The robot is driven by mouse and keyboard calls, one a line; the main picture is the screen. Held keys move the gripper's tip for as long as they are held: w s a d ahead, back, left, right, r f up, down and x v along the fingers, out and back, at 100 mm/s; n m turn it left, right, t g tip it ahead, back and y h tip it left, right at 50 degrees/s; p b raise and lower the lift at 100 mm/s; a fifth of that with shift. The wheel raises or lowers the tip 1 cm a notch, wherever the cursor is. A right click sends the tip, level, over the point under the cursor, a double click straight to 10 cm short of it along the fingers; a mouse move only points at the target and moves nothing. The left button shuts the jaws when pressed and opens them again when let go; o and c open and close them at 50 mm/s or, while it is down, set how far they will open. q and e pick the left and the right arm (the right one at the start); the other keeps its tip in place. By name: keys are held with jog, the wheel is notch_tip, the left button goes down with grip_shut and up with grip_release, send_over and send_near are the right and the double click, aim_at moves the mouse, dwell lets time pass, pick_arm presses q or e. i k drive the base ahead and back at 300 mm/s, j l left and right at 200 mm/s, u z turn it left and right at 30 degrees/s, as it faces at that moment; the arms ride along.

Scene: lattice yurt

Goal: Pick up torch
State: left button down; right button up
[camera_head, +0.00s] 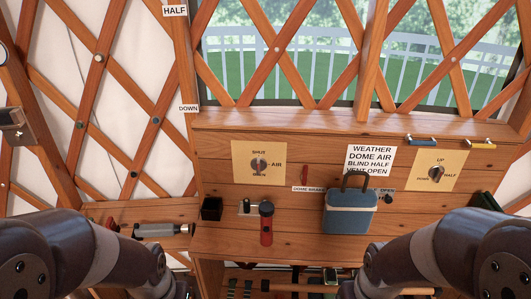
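My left arm comes in from the lower left and my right arm from the lower right. Both bend down out of the bottom of the picture, so I cannot see either gripper's fingers.
Lattice walls and a window rise behind.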

aim_at(266, 238)
jog(key=i+u, duration=0.35)
jog(key=i+l+u, duration=0.2)
jog(key=u, duration=0.15)
jog(key=i+l+u, duration=0.2)
jog(key=i+u, duration=0.15)
